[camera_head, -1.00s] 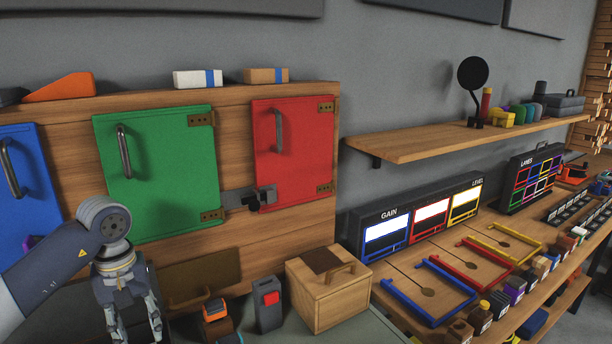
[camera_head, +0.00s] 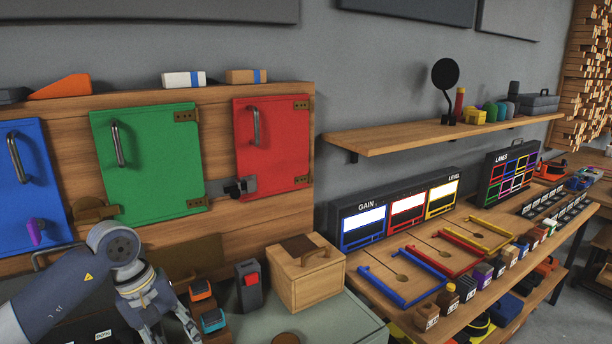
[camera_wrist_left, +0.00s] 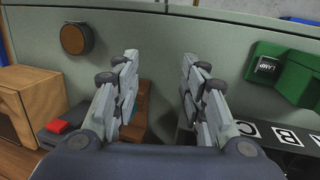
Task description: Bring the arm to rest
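My left arm comes in from the lower left in the head view. Its gripper (camera_head: 170,324) points down in front of the cabinet, below the green door (camera_head: 148,165). In the left wrist view the two fingers of the left gripper (camera_wrist_left: 158,88) stand well apart with nothing between them. The gripper is open and empty. My right gripper is not in either view.
The blue door (camera_head: 28,180) and red door (camera_head: 272,148) are closed, with a metal latch (camera_head: 236,188) between green and red. A wooden box (camera_head: 305,278) and a dark device with a red button (camera_head: 249,286) stand near the left gripper. A workbench (camera_head: 440,322) lies right.

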